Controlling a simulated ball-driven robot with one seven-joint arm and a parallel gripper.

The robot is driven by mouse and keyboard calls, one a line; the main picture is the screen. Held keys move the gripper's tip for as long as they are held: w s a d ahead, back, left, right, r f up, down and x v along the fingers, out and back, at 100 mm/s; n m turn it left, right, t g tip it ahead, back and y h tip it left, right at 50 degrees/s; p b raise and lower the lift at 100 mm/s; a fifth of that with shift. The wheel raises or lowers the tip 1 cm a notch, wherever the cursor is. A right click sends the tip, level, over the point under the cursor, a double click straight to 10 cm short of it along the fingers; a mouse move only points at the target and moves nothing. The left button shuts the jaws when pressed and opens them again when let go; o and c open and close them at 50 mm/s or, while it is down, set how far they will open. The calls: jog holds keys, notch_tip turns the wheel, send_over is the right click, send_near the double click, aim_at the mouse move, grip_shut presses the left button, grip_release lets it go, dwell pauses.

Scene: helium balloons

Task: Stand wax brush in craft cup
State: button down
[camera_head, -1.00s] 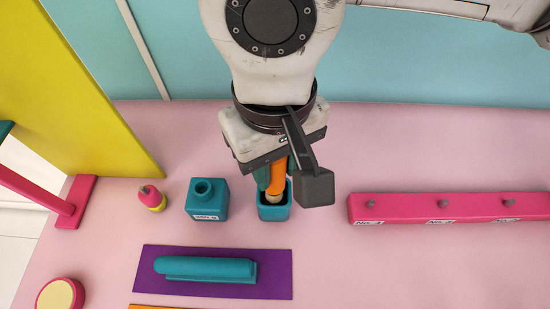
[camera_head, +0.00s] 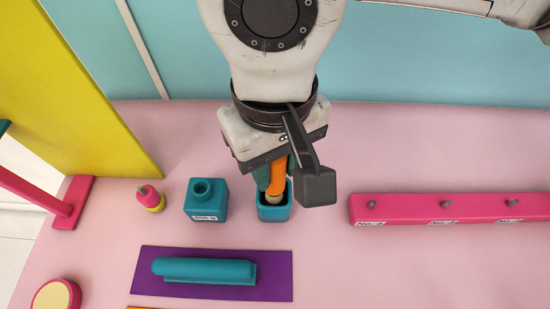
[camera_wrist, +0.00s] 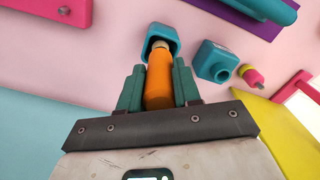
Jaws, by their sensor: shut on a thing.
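The wax brush (camera_head: 278,178) has an orange handle with a pale lower end. It also shows in the wrist view (camera_wrist: 160,80). My gripper (camera_head: 270,177) is shut on its handle and points down. In the wrist view the teal fingers (camera_wrist: 159,88) press on both sides of the handle. The craft cup (camera_head: 274,213) is a teal, square, open cup on the pink table, and it also shows in the wrist view (camera_wrist: 171,34). The brush's pale lower end is inside the cup's mouth. Its tip is hidden, so I cannot tell whether it touches the bottom.
A teal bottle with a label (camera_head: 206,205) stands just left of the cup. A small pink and yellow bottle (camera_head: 151,199) is farther left. A teal tool (camera_head: 204,269) lies on a purple mat (camera_head: 274,285) in front. A pink pegged rail (camera_head: 400,209) is at right.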

aim_at(275, 183)
jog(key=shift+f+b, duration=1.05)
jog(key=shift+b, duration=0.25)
dwell(0.6)
jog(key=shift+f+b, duration=0.35)
jog(key=shift+f+b, duration=0.25)
jog(key=shift+b, duration=0.25)
dwell(0.7)
jog(key=shift+f+b, duration=0.35)
jog(key=shift+f, duration=0.05)
jog(key=shift+f+b, duration=0.3)
jog(key=c, duration=0.7)
grip_release()
jog(key=shift+o, duration=0.4)
jog(key=o, duration=0.6)
